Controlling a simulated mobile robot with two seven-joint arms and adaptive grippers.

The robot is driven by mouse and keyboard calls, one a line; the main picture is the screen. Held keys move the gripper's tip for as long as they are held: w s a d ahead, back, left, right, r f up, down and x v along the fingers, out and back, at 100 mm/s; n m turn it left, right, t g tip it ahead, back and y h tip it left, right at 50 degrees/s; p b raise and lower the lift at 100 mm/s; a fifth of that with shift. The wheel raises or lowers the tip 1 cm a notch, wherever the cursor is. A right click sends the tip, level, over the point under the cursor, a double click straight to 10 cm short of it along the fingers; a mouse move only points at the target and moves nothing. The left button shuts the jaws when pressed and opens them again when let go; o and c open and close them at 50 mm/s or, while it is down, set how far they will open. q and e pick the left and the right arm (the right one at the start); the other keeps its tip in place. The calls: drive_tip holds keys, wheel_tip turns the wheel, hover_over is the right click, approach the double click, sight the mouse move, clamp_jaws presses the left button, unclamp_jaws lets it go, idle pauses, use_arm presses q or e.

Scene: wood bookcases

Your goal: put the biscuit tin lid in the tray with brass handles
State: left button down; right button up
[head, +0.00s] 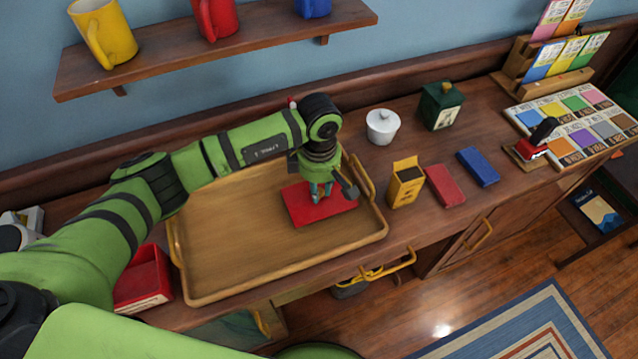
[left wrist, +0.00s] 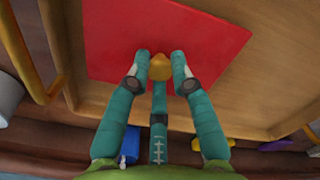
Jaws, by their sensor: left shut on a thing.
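The biscuit tin lid is a flat red plate (head: 301,212) with a yellow knob. It is over the right part of the wooden tray with brass handles (head: 225,262), inside its rim as seen from the head. I cannot tell whether it touches the tray floor. My left gripper (head: 321,192) points down at the lid. In the left wrist view the fingers (left wrist: 160,72) close around the yellow knob (left wrist: 160,66), and the red lid (left wrist: 205,35) spreads beyond them. My right gripper is not in view.
A red open box (head: 143,278) is left of the tray. A shelf (head: 260,41) with mugs hangs above.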

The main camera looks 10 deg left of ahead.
use_arm(q)
drive_tip(key=shift+f, duration=0.25)
drive_tip(key=shift+f+b, duration=0.2)
drive_tip(key=shift+b, duration=0.1)
drive_tip(key=c, duration=1.1)
unclamp_jaws()
drive_tip(key=shift+r, duration=0.1)
